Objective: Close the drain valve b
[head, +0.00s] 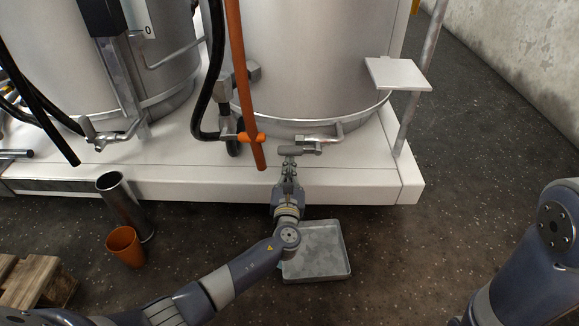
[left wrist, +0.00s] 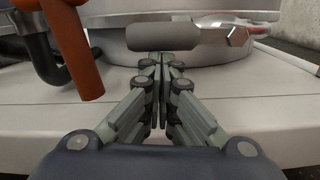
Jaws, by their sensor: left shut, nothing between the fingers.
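A drain valve with a grey bar handle (head: 291,151) and a bent metal pipe (head: 333,133) sits low on the front of the right drum (head: 310,60). No label on it is readable, so I cannot tell its letter. In the left wrist view the handle (left wrist: 162,37) lies crosswise just beyond the fingertips, with the metal valve body (left wrist: 236,33) to its right. My left gripper (head: 289,168) is shut and empty, in front of the handle; its fingers (left wrist: 160,62) meet just below it. I cannot tell whether they touch. My right arm shows at the lower right, its gripper out of frame.
An orange pipe (head: 245,80) and a black hose (head: 199,110) hang left of the handle. A second valve (head: 105,132) is on the left drum. A grey tray (head: 333,255), metal cylinder (head: 122,200), orange cup (head: 124,246) and pallet (head: 30,275) are on the floor. Floor at right is clear.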

